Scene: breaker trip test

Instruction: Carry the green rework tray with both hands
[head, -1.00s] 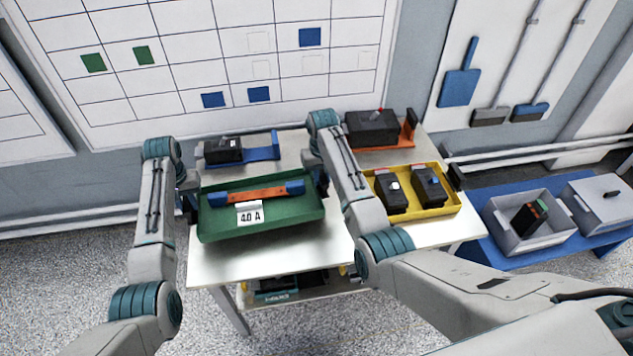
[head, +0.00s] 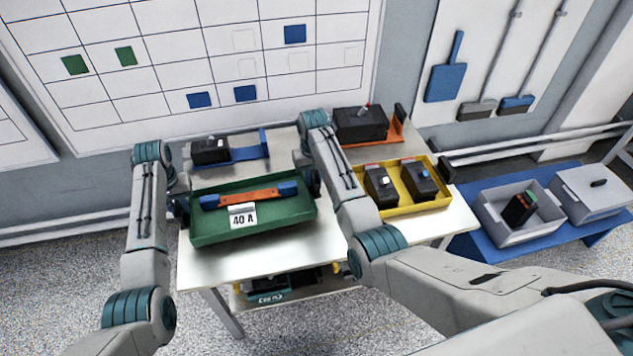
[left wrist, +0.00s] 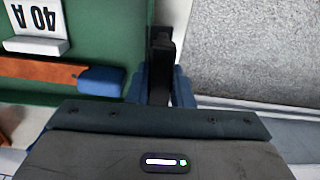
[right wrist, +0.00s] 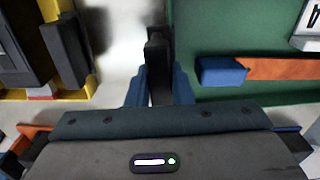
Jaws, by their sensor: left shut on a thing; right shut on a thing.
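The green rework tray (head: 280,225) is level, over the left front part of the table (head: 250,262); whether it touches the top I cannot tell. It holds an orange bar with blue ends (head: 250,197) and a white "40 A" card (head: 243,216). My left gripper (head: 181,208) is shut at the tray's left end, and my right gripper (head: 313,183) at its right end. The wrist views show the left fingers (left wrist: 160,75) and right fingers (right wrist: 158,75) closed on dark upright handles beside the green floor. The handles are partly hidden by the fingers.
Behind the tray is a blue holder (head: 248,153) with a black device (head: 210,151). Right of it stand a yellow tray (head: 398,208) with two black devices and an orange holder (head: 397,132) with a black box. Grey bins (head: 520,232) stand on a blue surface at right.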

